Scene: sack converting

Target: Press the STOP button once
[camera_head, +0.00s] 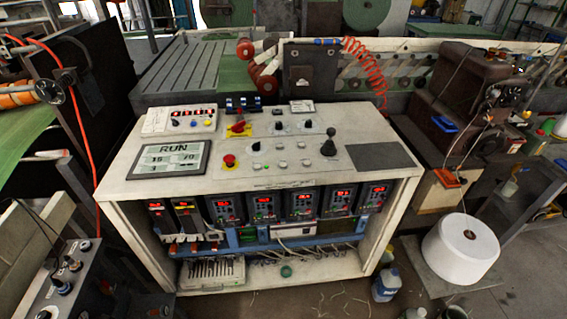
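A white control console (126,194) stands in the middle of the head view. Another red control on a yellow plate (238,128) sits farther back. No STOP lettering is readable, so I cannot tell which control is the STOP button. A display (170,159) at the left of the top reads RUN, with smaller figures below. Neither of my grippers is in view.
A switch box (181,121), several knobs and a black joystick (328,144) also sit on the top. Drive units with red digits (264,205) fill the front shelf. A white roll (461,249) and a bottle (385,285) stand on the floor at right.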

